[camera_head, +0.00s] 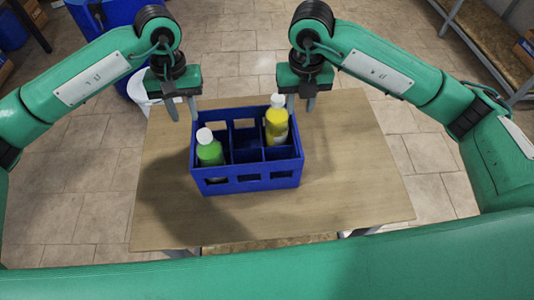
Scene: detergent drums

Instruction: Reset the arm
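My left gripper (182,108) hangs above the back left of the table, beside the crate's left rear corner. Its two fingers are spread apart with nothing between them. My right gripper (300,102) hangs at the back right of the crate, just right of the yellow bottle. Its fingers are also apart, and I see nothing held. A blue crate (250,180) with compartments stands on the wooden table (350,200). A green bottle (210,151) with a white cap stands in its front left compartment. A yellow bottle (277,125) with a white cap stands in the back right compartment.
The table is clear to the right and in front of the crate. A white container (146,92) is partly hidden behind the table's left rear corner. Blue drums (110,12) stand behind at upper left. A shelf (490,40) stands at upper right.

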